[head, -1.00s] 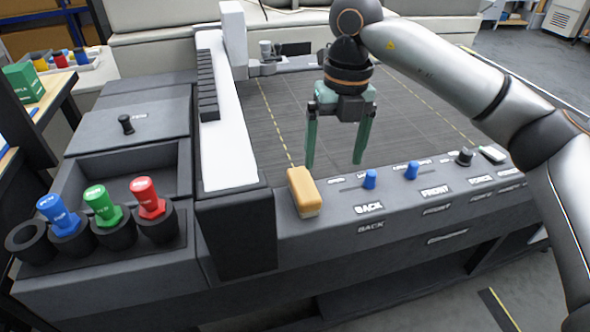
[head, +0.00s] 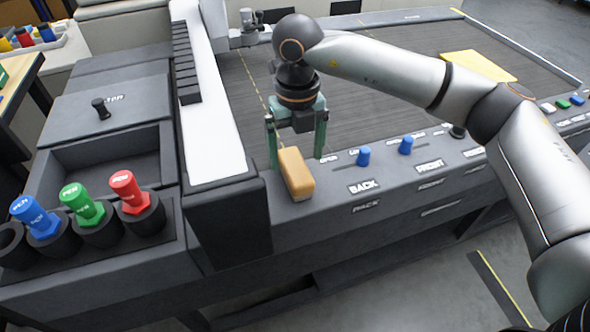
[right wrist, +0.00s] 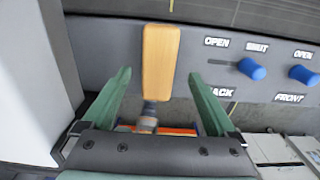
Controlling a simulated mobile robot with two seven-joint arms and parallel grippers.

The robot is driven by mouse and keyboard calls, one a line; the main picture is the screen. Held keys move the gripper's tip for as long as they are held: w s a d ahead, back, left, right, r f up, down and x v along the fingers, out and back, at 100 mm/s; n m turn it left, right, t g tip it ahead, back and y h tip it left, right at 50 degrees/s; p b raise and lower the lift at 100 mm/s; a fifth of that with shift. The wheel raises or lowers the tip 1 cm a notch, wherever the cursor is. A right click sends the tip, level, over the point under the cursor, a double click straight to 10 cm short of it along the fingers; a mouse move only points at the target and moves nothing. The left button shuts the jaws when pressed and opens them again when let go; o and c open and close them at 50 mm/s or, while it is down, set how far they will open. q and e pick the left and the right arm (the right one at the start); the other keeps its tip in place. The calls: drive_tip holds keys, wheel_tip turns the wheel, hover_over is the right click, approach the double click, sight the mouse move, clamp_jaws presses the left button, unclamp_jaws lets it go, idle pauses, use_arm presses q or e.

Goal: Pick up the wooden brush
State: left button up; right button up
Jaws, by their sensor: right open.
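The wooden brush (head: 297,173) is a tan block with rounded edges. It lies on the grey front ledge of the machine, left of the BACK label. My right gripper (head: 296,160) is open above it, with one green finger on each side of the brush in the head view. In the right wrist view the brush (right wrist: 160,58) shows ahead, between the open fingertips (right wrist: 159,77), with gaps on both sides. I see no grip on it, and cannot tell the exact height of the fingertips. My left gripper is not in view.
Blue knobs (head: 364,156) stand on the ledge right of the brush. A white-topped rail (head: 212,135) rises at its left. Blue, green and red pens (head: 124,187) stand in dark holders further left. A yellow sheet (head: 478,66) lies on the dark bed.

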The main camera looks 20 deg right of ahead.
sight(295, 165)
drive_tip(key=shift+w+a+f, duration=0.1)
drive_tip(key=shift+f, duration=1.85)
clamp_jaws()
